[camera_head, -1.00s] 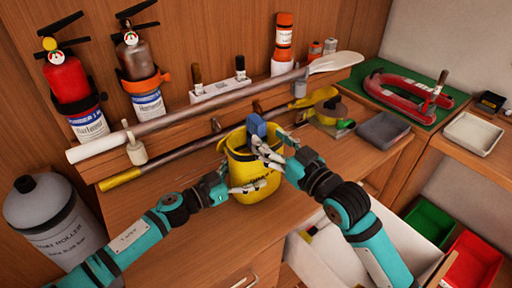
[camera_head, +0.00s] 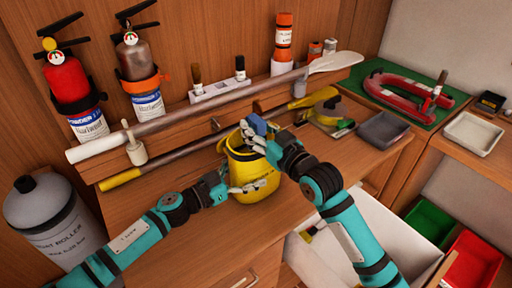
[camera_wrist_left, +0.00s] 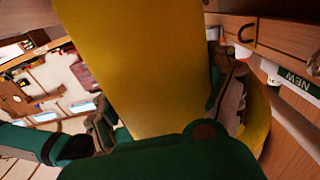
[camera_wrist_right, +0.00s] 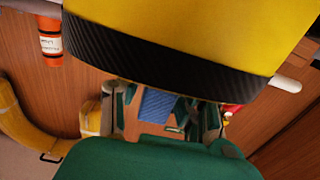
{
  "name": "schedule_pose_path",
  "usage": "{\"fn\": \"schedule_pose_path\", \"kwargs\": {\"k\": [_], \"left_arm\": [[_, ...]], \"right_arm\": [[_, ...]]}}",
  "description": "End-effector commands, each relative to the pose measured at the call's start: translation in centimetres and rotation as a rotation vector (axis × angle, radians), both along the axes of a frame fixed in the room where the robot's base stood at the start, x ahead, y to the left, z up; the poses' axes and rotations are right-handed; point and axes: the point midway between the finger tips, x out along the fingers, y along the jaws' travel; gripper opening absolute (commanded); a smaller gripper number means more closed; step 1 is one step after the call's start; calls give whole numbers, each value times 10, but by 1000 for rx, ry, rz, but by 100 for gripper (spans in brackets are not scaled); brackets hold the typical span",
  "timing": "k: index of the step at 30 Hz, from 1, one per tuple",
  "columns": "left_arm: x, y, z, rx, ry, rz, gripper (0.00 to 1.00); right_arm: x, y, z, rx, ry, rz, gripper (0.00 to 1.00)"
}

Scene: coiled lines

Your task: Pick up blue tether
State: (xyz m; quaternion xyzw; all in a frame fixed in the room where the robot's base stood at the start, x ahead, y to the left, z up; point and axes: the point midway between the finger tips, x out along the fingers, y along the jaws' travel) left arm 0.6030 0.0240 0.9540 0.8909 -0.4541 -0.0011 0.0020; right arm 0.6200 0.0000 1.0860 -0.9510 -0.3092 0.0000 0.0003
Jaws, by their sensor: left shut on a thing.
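The blue tether (camera_head: 257,125) shows as a small blue piece at the top of a yellow container (camera_head: 262,186) standing on the wooden bench; its lower part is hidden. It also shows in the right wrist view (camera_wrist_right: 155,105). My right gripper (camera_head: 259,129) is at the container's rim, its fingers on either side of the blue piece and apart. In the right wrist view (camera_wrist_right: 162,115) wood shows between the fingers beside the blue. My left gripper (camera_head: 234,180) is shut on the left side of the yellow container. The container fills the middle of the left wrist view (camera_wrist_left: 140,65).
A long grey pole (camera_head: 190,116) and a yellow-ended paddle (camera_head: 122,179) lie behind the container. A grey tray (camera_head: 383,130) stands to the right. An open white drawer (camera_head: 318,262) sits below my right arm. The bench front left is clear.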

Motion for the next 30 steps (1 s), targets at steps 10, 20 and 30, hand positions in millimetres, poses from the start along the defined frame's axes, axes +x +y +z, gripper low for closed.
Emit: {"fn": "schedule_pose_path", "kwargs": {"k": [10,20,30], "left_arm": [[1,1,0,1,-1,2,43],[1,1,0,1,-1,2,43],[1,1,0,1,-1,2,43]], "right_arm": [[0,0,0,-1,1,0,0],[0,0,2,1,-3,0,0],[0,0,55,2,-11,0,0]]}}
